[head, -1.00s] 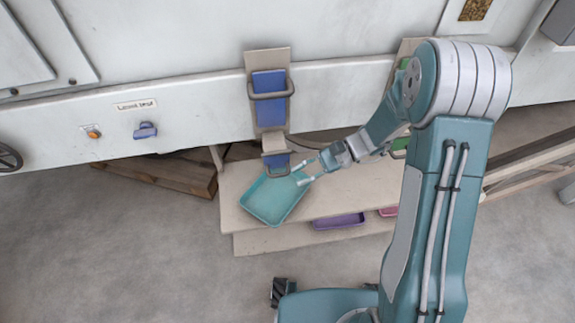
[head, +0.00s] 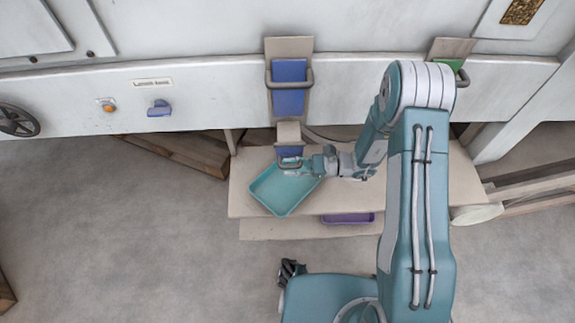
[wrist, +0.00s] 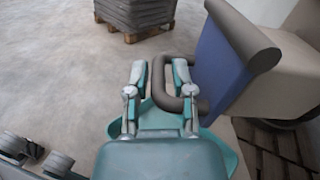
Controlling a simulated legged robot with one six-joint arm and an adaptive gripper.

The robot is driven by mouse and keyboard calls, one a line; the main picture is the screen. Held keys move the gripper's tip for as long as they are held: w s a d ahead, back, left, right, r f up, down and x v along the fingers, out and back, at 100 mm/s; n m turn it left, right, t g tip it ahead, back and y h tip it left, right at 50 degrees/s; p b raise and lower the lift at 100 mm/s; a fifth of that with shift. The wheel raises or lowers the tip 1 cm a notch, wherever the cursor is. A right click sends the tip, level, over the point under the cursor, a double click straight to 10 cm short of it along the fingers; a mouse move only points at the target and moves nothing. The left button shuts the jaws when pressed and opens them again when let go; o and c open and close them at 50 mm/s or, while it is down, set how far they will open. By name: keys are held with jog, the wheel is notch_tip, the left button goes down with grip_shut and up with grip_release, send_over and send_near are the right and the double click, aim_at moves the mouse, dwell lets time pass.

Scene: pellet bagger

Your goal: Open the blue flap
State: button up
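The blue flap (head: 289,150) closes the front of a beige spout, with a grey-brown loop handle on it. In the wrist view the flap (wrist: 218,68) is at the right, its handle (wrist: 159,92) reaching left between my fingers. My gripper (head: 288,169) is at this handle; in the wrist view its fingers (wrist: 161,75) are apart, one on each side of the handle bar, with the right finger inside the loop. A small gap seems to show around the bar. The flap looks shut against the spout.
A teal tray (head: 262,201) sits on the beige bench (head: 420,190) just below the spout. A taller blue panel (head: 289,98) with its own handle is above. A green panel (head: 452,65) is right, a purple tray (head: 347,218) lower. Pallets lie left.

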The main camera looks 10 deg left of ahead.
jog(key=shift+s+a, duration=0.1)
jog(key=shift+a, duration=0.05)
jog(key=shift+a, duration=0.1)
grip_shut()
jog(key=shift+s+r+m, duration=0.1)
jog(key=shift+r+m, duration=0.05)
jog(key=shift+m, duration=0.15)
notch_tip(320, 180, up, 9)
jog(key=m, duration=1.7)
jog(key=shift+s+d+m, duration=0.2)
jog(key=shift+s+m, duration=0.1)
jog(key=shift+s, duration=0.1)
